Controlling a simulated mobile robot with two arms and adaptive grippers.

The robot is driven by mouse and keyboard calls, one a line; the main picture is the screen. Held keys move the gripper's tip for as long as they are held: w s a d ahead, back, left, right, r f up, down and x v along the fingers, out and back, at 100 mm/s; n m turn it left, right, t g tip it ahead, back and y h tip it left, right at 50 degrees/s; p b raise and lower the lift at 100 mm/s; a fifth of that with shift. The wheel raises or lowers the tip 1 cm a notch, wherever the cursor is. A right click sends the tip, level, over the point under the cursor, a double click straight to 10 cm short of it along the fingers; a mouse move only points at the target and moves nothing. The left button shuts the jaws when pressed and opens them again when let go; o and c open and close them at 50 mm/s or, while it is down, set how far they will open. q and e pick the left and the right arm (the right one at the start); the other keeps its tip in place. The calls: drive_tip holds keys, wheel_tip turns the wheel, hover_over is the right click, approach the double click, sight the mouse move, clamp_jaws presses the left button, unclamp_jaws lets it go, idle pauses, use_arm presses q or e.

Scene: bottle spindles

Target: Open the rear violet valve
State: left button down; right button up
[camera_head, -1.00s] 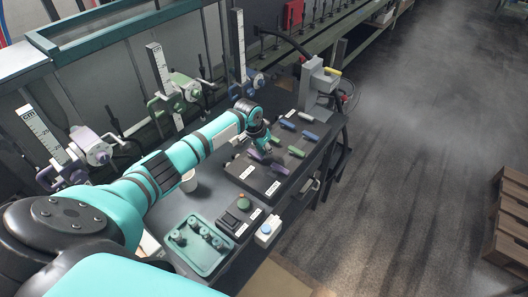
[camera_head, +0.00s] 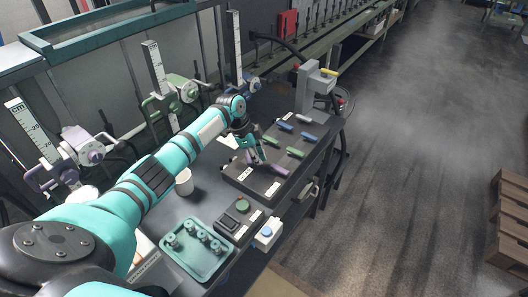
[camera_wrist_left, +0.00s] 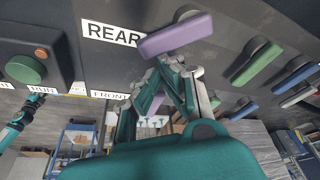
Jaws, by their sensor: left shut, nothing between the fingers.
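A violet lever (camera_wrist_left: 176,35) sits on the dark panel (camera_wrist_left: 230,25) beside a label reading REAR (camera_wrist_left: 112,34) in the left wrist view. My left gripper (camera_wrist_left: 176,66) is shut and empty, its fingertips close by the lever's edge; I cannot tell whether they touch it. A second violet handle (camera_wrist_left: 156,121) shows partly behind the fingers, near the FRONT label (camera_wrist_left: 109,95). In the head view my left gripper (camera_head: 262,161) is low over the valve panel (camera_head: 240,180), next to a violet lever (camera_head: 278,169); the other violet lever is mostly hidden there. My right gripper is not in view.
Green (camera_head: 296,152) and blue (camera_head: 285,126) levers share the panel. A button box (camera_head: 232,216), a teal tray (camera_head: 205,258) with several small parts and a white cup (camera_head: 184,182) stand nearer. The floor at right is open, with a wooden pallet (camera_head: 512,220).

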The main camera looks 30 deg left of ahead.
use_arm(q)
drive_tip(key=m, duration=0.1)
drive_tip(key=s+m+g, duration=0.1)
drive_tip(key=shift+a+m+b, duration=0.4)
drive_tip(key=shift+s+a, duration=0.6)
drive_tip(key=shift+s, duration=0.05)
drive_tip(key=shift+a+p, duration=0.15)
drive_tip(key=shift+p, duration=0.15)
drive_tip(key=shift+r, duration=0.1)
drive_tip(key=v, duration=1.1)
drive_tip(key=shift+a+r, duration=0.35)
drive_tip(key=shift+s, duration=0.1)
